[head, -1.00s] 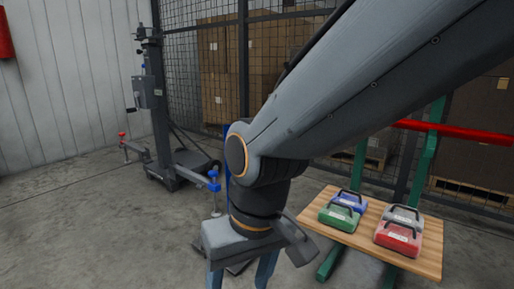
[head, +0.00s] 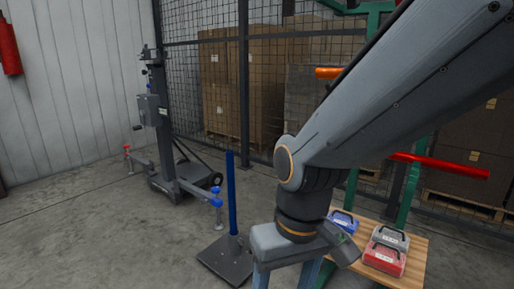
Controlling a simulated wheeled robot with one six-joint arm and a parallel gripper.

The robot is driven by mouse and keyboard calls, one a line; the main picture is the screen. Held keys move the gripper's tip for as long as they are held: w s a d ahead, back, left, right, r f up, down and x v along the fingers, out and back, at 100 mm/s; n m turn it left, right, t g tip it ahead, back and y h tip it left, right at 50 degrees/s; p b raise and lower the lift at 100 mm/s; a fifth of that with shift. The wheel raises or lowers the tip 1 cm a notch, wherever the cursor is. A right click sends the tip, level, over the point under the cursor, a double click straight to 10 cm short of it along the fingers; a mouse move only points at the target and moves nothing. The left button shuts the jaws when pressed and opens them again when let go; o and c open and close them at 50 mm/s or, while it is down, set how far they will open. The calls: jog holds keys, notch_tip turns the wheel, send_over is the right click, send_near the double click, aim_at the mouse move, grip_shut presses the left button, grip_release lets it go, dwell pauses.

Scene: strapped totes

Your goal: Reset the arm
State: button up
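My arm reaches in from the upper right in the head view, and its wrist hangs down near the middle bottom. My gripper (head: 285,272) shows below the wrist, with two blue-grey fingers running off the bottom edge. A gap shows between the fingers, and I see nothing held there, but their tips are out of frame. On a wooden table (head: 414,262) at the lower right stand a blue tote (head: 343,221), a grey tote (head: 390,238) and a red tote (head: 383,259), each with a dark handle. My gripper is left of the table and hides part of it.
A blue post on a dark base (head: 228,262) stands just left of my gripper. A dark wheeled lift (head: 163,130) with red- and blue-tipped legs stands further left. A mesh fence (head: 190,60) with stacked boxes (head: 240,105) is behind. Floor at the left front is clear.

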jog(key=s+d+r+m+p, duration=0.1)
jog(key=d+r+m+p, duration=0.1)
jog(key=d+r+p, duration=0.5)
jog(key=s+d+r+m+h+p, duration=0.1)
jog(key=d+r+p, duration=0.7)
jog(key=p, duration=0.8)
notch_tip(320, 180, up, 4)
jog(key=shift+f+m, duration=0.1)
jog(key=shift+m, duration=0.5)
